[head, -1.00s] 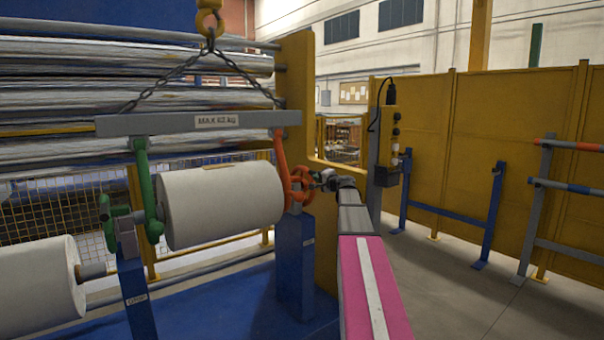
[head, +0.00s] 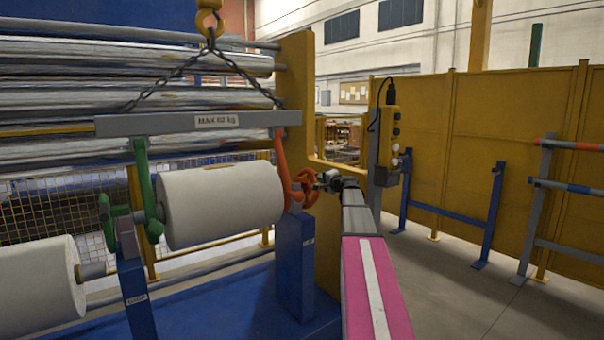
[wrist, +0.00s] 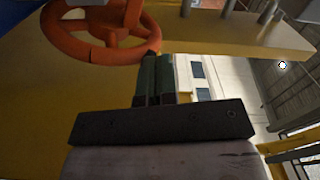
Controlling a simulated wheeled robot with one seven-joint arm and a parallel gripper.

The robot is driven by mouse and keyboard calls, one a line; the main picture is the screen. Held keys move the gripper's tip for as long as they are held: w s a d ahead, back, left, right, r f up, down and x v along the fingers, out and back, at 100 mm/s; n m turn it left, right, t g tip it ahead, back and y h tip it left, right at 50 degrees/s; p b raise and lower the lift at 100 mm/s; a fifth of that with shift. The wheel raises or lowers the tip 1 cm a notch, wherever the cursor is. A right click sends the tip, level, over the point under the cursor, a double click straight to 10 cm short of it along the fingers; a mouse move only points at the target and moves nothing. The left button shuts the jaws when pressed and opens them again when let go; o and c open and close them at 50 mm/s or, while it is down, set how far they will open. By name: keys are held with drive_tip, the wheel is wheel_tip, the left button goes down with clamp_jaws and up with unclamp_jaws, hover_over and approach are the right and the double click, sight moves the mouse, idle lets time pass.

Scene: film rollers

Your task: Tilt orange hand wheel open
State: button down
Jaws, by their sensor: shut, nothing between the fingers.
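The orange hand wheel (head: 310,188) sits at the right end of the white roller (head: 222,204), on top of a blue post (head: 294,260). In the wrist view, the orange hand wheel (wrist: 92,48) fills the upper left, with its rim and spokes showing. My gripper (head: 322,180) is right beside the wheel, on its right side. In the wrist view, my gripper (wrist: 155,62) has its two dark fingers together, empty, with the tips close to the rim's lower right edge. I cannot tell whether they touch the rim.
A grey lifting beam (head: 200,122) hangs on chains above the roller, with an orange hook (head: 281,160) near the wheel. A green hand wheel (head: 112,215) is at the roller's left end. A yellow control box (head: 389,135) stands behind my arm.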

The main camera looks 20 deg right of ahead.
drive_tip(key=shift+a, duration=0.1)
idle(0.3)
drive_tip(key=a+v, duration=0.1)
drive_tip(key=v, duration=0.8)
drive_tip(key=shift+s, duration=0.25)
idle(0.6)
drive_tip(key=shift+a, duration=0.25)
